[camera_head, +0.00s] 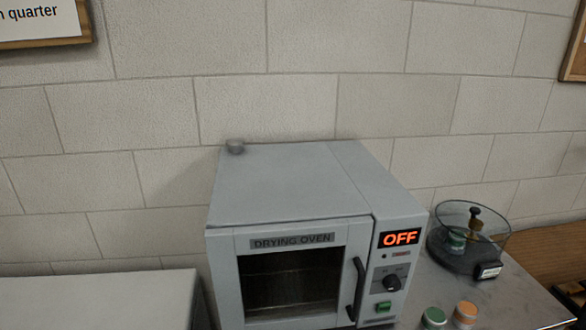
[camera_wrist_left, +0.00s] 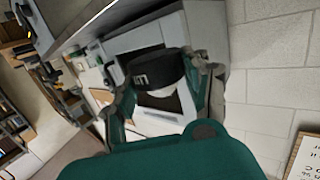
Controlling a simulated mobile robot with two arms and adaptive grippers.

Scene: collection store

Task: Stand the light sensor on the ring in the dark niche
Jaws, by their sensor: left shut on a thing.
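In the left wrist view my left gripper (camera_wrist_left: 164,86) is shut on a dark round thing (camera_wrist_left: 155,68) with white marking on its side, which looks like the light sensor. It sits between the two fingertips and is tilted in the picture. My left gripper is out of the head view. My right gripper shows in neither view. I see no ring and cannot make out a dark niche in either view.
A grey drying oven (camera_head: 290,185), its display reading OFF, stands against the block wall (camera_head: 270,105). To its right are a glass-lidded vessel (camera_head: 470,240), a green-capped jar (camera_head: 434,318) and an orange-capped jar (camera_head: 464,314). A pale grey surface (camera_head: 95,298) lies to the left.

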